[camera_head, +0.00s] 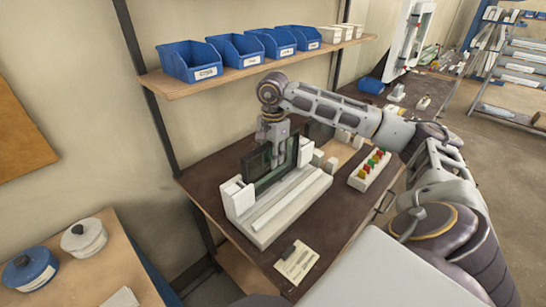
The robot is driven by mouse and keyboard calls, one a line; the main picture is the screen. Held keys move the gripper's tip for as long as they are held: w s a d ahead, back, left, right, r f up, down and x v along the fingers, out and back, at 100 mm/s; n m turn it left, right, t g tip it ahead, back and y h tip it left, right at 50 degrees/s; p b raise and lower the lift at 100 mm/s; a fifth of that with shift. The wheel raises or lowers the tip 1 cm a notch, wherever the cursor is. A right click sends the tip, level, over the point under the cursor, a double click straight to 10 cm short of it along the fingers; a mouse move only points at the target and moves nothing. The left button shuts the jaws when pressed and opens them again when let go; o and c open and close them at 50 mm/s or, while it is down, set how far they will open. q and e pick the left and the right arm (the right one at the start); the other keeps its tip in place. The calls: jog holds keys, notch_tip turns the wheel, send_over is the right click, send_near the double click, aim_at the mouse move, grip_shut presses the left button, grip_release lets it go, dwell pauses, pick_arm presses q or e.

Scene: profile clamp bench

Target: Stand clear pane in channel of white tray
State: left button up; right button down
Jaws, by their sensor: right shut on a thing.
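The clear pane (262,173) is a greenish see-through sheet with dark edges, standing upright over the back part of the white tray (264,227). The tray is a long fixture with raised grooves and a white block at its near left end. My right gripper (273,146) comes down from above and is shut on the pane's top edge. The pane's lower edge is hidden behind the tray's raised strip, so I cannot tell whether it sits in the channel. My left gripper is out of view.
A dark bench top (213,172) carries the tray. Small white blocks stand behind the tray's right end. A shelf with blue bins (190,61) hangs above.

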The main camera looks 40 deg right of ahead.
jog(key=c, duration=1.2)
grip_release()
jog(key=shift+f, duration=0.1)
jog(key=shift+r+p, duration=2.8)
jog(key=shift+r, duration=1.25)
